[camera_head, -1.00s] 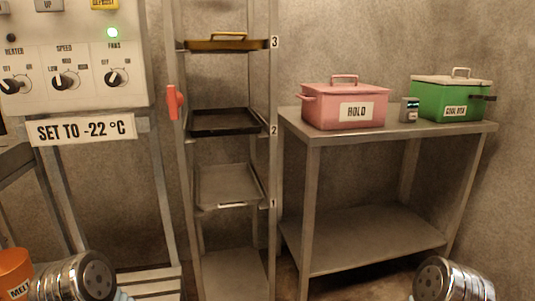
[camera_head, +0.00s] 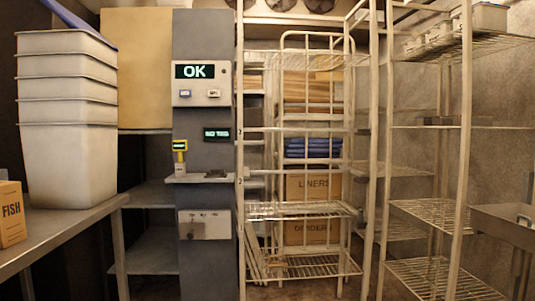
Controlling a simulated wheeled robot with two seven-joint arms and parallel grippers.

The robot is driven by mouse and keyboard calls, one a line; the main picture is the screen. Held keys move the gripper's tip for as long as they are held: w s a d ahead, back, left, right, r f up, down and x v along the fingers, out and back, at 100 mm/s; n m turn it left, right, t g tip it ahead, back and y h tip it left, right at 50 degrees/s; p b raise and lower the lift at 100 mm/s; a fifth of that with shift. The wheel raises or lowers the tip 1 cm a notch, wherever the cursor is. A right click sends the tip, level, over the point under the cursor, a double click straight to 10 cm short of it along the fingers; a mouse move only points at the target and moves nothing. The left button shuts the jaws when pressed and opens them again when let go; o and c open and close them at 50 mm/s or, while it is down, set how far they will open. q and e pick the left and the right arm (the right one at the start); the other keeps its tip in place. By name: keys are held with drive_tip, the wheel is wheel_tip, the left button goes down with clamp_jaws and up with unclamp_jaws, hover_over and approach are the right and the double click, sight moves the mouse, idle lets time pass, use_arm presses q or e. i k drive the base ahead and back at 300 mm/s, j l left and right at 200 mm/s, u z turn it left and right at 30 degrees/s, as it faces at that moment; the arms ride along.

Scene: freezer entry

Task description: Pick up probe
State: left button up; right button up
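A small yellow-topped handheld device with a dark screen, which looks like the probe (camera_head: 180,152), stands upright on a narrow grey shelf (camera_head: 198,179) on the front of a dark grey column (camera_head: 203,130). A small dark object (camera_head: 215,173) lies to its right on the same shelf. Neither of my grippers is in this view.
A table (camera_head: 60,228) at left holds stacked white bins (camera_head: 68,120) and a FISH box (camera_head: 11,214). A wire rack cart (camera_head: 312,210) stands in the middle, with wire shelving (camera_head: 440,275) at right. A panel (camera_head: 203,84) reading OK sits above the shelf.

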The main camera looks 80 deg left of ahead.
sight(179, 145)
drive_tip(key=u, duration=3.45)
